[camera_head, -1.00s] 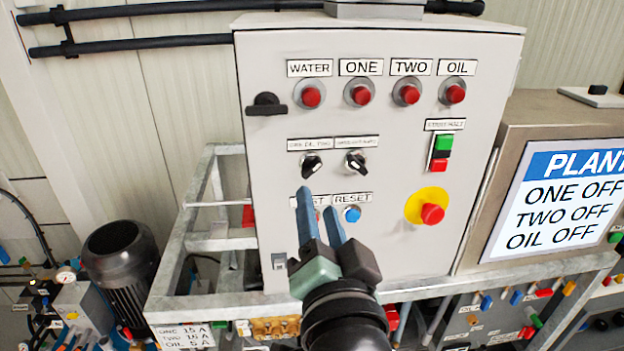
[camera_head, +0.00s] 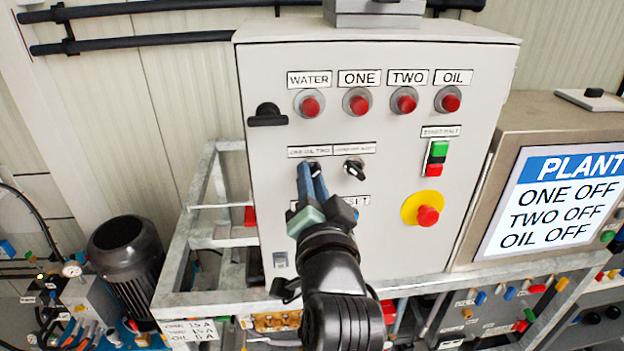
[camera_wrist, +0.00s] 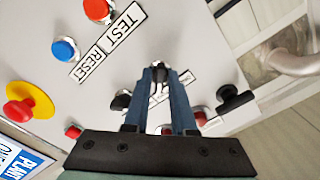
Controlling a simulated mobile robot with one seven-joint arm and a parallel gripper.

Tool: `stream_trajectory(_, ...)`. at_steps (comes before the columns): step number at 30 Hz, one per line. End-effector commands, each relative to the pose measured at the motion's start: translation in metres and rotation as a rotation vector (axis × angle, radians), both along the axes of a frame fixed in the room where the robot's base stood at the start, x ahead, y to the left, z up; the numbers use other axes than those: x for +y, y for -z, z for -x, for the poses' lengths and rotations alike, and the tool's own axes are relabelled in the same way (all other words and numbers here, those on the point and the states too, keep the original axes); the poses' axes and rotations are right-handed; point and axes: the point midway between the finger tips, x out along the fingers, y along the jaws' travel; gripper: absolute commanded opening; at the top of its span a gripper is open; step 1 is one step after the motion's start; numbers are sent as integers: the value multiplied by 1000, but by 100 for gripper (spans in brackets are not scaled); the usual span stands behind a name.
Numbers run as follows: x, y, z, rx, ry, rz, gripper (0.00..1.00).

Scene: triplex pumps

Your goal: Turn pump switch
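The grey control panel (camera_head: 375,235) carries two black rotary switches. The left switch (camera_head: 314,164), under the label "ONE OIL TWO", is mostly covered by my gripper (camera_head: 308,167). The right switch (camera_head: 354,169) is uncovered, its pointer slanting to the lower right; it also shows in the wrist view (camera_wrist: 120,101). My gripper's blue fingers reach the panel at the left switch. In the wrist view my gripper (camera_wrist: 158,74) has its tips at both sides of this switch, with a gap between the fingers. Whether they press on the knob is hidden.
Red lamps (camera_head: 357,101) line the panel's top. A black handle (camera_head: 267,115) is at left, a red emergency button (camera_head: 428,216) on yellow at right. The blue reset button (camera_wrist: 65,49) is close by. The screen (camera_head: 553,200) reads ONE, TWO, OIL OFF.

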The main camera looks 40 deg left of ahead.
Motion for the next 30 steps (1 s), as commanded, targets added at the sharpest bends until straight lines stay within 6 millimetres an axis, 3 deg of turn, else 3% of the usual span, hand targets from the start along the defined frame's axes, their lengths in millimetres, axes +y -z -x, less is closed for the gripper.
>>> stream_trajectory(1,0,0,0,0,0,0,13)
stream_trajectory(3,0,0,0,0,0,0,1)
stream_trajectory(4,0,0,0,0,0,0,0)
stream_trajectory(18,0,1,0,-23,1,18,0)
stream_trajectory(30,0,3,0,-221,1,184,0)
